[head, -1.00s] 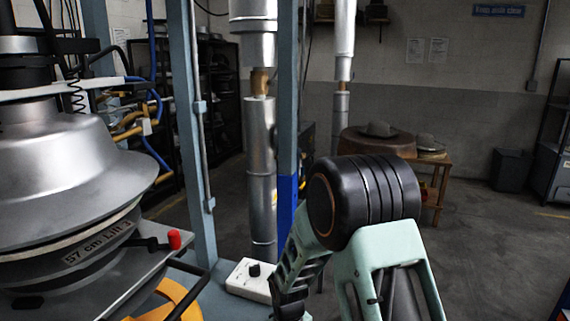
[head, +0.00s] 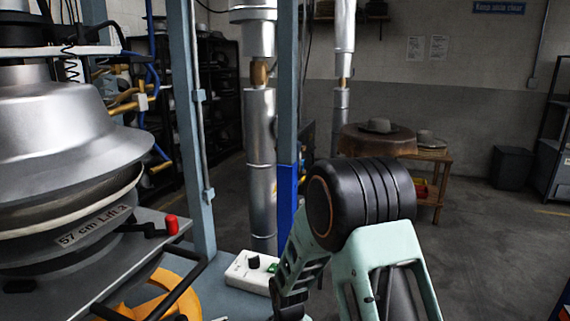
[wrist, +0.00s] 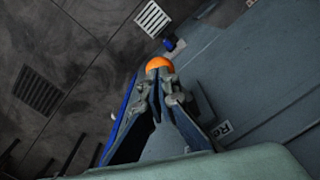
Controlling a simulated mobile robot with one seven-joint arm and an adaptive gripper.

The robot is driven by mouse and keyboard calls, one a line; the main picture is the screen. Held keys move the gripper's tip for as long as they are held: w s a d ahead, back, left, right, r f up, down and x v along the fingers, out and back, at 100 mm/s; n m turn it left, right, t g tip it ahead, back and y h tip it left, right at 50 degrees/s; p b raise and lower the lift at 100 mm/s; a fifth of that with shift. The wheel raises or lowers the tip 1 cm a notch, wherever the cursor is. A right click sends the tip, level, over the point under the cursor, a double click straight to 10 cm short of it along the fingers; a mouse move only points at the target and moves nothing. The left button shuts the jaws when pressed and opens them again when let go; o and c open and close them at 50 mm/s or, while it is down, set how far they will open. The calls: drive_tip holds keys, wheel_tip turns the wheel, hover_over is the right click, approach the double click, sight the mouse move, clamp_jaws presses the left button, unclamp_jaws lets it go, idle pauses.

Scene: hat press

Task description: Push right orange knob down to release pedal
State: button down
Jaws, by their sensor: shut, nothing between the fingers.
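A round orange knob (wrist: 160,63) shows in the wrist view, right at the tips of my gripper (wrist: 159,78). The fingers are together with nothing held between them. The tips overlap the near edge of the knob in the picture; I cannot tell whether they touch it. In the head view the knob and my fingers are out of sight; my dark and pale green arm fills the lower middle. I cannot make out the pedal in either view.
The silver hat press (head: 70,125) stands at left, with a red-tipped lever (head: 172,224) and a yellow part (head: 165,296) below. A white control box (head: 240,275) sits beside my arm. Blue-grey posts (head: 194,130) rise behind. Open floor lies to the right.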

idle(0.3)
wheel_tip(320, 180, up, 8)
drive_tip(key=p, duration=0.5)
idle(0.8)
